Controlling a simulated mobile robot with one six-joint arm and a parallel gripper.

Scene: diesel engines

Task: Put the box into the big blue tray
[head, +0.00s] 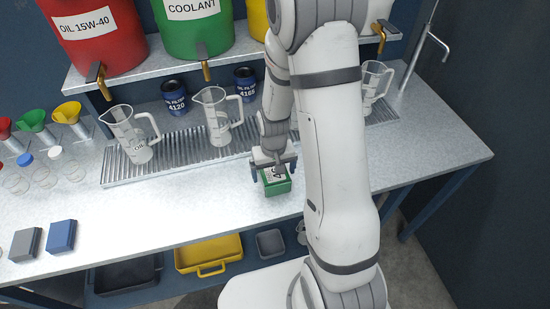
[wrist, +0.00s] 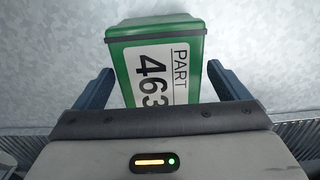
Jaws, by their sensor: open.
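The green box (head: 277,187) stands on the metal bench near its front edge. It has a dark edge band and a white label reading "PART 463". In the wrist view the box (wrist: 197,85) lies between the two blue fingers of my gripper (wrist: 165,88). The fingers are open, with a gap to the box on each side. In the head view my gripper (head: 270,173) is right at the box, partly covering it.
A yellow tray (head: 209,255) and a small grey tray (head: 270,243) are beside the blue tray below. Measuring jugs (head: 217,117) stand on the drain grate (head: 180,153) behind the box. Oil filters (head: 174,98) stand behind.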

